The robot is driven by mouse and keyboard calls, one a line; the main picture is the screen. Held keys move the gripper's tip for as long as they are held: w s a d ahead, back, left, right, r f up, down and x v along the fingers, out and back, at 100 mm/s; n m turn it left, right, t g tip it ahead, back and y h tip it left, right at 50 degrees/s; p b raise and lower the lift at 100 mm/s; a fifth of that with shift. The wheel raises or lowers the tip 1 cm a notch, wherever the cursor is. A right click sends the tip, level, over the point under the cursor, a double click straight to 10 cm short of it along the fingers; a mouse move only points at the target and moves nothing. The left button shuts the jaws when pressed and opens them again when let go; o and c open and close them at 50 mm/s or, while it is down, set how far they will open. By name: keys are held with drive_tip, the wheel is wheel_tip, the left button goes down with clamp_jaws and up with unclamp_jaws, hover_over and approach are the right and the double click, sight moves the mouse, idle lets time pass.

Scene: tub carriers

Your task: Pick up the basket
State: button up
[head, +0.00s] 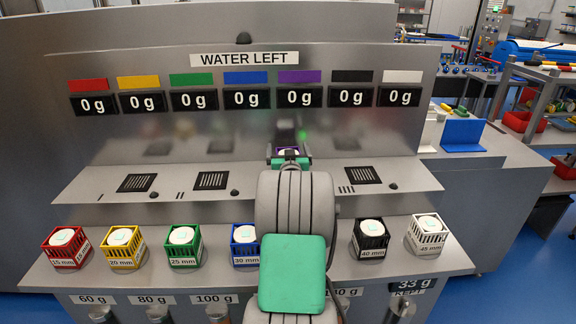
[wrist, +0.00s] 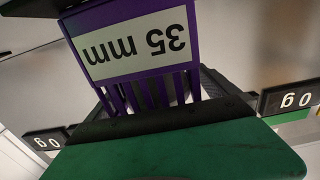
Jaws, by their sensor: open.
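A purple basket (wrist: 134,45) with a white "35 mm" label fills the upper middle of the wrist view, the label upside down there. It lies right at my gripper. In the head view only a small purple piece of it (head: 288,151) shows above my arm; the rest is hidden. My gripper (head: 289,162) is open, at the steel back panel above the slotted shelf. The wrist view shows green and dark gripper parts (wrist: 175,150) close in front of the basket. I cannot tell whether they touch it.
Red (head: 67,247), yellow (head: 123,248), green (head: 184,247), blue (head: 245,246), black (head: 370,240) and white (head: 427,236) baskets stand along the front ledge. My arm covers the ledge between blue and black. Displays above read 0 g.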

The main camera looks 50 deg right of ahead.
drive_tip(key=c, duration=2.1)
drive_tip(key=shift+r, duration=0.1)
clamp_jaws()
drive_tip(key=shift+r, duration=0.1)
